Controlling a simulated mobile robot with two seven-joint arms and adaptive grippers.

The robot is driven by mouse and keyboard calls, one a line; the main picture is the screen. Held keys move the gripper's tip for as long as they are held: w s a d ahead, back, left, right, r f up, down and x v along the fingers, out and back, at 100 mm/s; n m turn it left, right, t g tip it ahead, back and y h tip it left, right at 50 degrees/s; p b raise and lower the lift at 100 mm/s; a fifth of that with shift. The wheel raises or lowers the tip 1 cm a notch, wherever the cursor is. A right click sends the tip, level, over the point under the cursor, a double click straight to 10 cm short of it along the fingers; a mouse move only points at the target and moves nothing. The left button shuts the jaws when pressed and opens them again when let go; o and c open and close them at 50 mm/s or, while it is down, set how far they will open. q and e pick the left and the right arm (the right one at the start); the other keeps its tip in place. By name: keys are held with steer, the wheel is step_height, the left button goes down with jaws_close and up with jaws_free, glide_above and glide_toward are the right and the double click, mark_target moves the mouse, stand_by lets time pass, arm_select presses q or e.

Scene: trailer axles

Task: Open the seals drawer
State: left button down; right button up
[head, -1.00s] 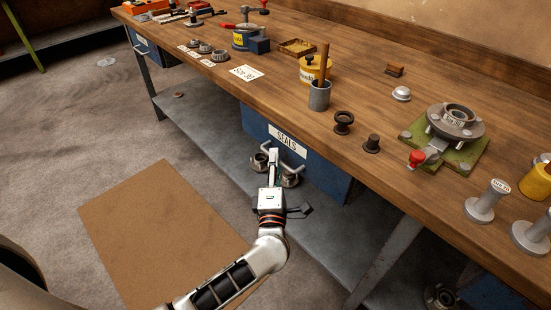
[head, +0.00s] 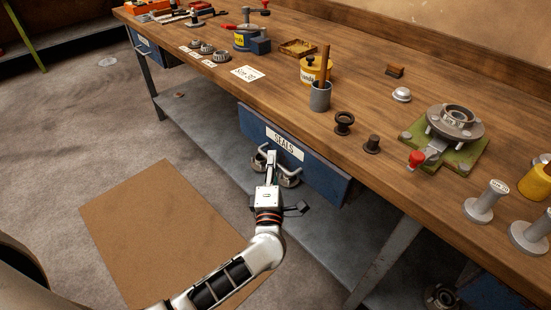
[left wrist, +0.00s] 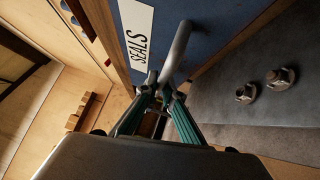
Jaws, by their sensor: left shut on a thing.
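The seals drawer (head: 312,170) is a blue drawer under the wooden workbench, with a white SEALS label (head: 284,143) on its front. In the left wrist view, the grey bar handle (left wrist: 178,48) stands out from the blue front beside the label (left wrist: 138,35). My left gripper (head: 271,157) is at the handle in front of the drawer. In the left wrist view, its fingers (left wrist: 158,88) are shut on the handle's near part. The drawer front stands slightly out from under the bench edge; its inside is hidden from view. My right gripper is not in view.
The workbench top (head: 220,90) holds a grey cup (head: 320,97), dark spools and a green-based fixture (head: 450,140). Metal fittings (left wrist: 280,78) lie on the grey lower shelf (head: 205,135) below the drawer. A brown mat (head: 165,225) covers open floor.

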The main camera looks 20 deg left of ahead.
arm_select(q)
steer(key=s+a+p, duration=0.4)
steer(key=s+a, duration=0.3)
steer(key=s, duration=0.6)
steer(key=s+a+p, duration=0.3)
steer(key=s+a, duration=0.4)
steer(key=s, duration=0.5)
steer(key=shift+s+a+p, duration=0.15)
steer(key=shift+s+p, duration=0.2)
steer(key=shift+s, duration=0.05)
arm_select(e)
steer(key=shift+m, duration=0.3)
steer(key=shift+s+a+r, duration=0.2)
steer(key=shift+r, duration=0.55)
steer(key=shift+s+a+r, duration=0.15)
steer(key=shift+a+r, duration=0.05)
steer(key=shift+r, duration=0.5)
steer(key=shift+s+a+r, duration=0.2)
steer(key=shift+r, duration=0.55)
arm_select(q)
steer(key=c, duration=2.2)
jaws_free()
steer(key=shift+o, duration=0.2)
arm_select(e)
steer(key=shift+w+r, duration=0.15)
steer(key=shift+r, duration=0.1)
